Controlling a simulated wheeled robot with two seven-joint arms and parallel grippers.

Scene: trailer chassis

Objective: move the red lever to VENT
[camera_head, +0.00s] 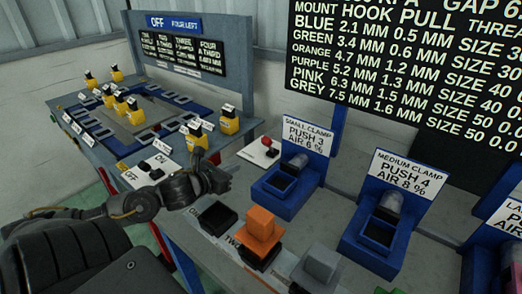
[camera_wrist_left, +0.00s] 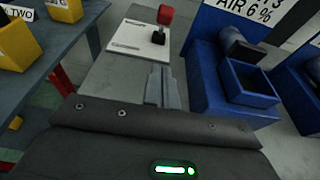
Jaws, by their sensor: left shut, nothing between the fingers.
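The red lever (camera_head: 268,143) stands up from a white plate (camera_head: 250,155) on the grey bench, just left of the small clamp. In the left wrist view the lever's red knob (camera_wrist_left: 165,14) is at the top, above a dark pivot on the white plate (camera_wrist_left: 130,42). The lettering on the plate is too small to read, so I cannot tell which mark the lever points at. My left gripper (camera_head: 231,172) is shut and empty, short of the plate and apart from the lever. Its closed fingers (camera_wrist_left: 163,75) point toward the plate. My right gripper is not in view.
The blue small clamp (camera_head: 283,192) stands right of the lever, with the medium clamp (camera_head: 375,235) beyond. An orange block (camera_head: 261,232) sits in front. A white ON/OFF switch plate (camera_head: 148,172) and several yellow blocks are on the left table. Bare bench lies between fingers and plate.

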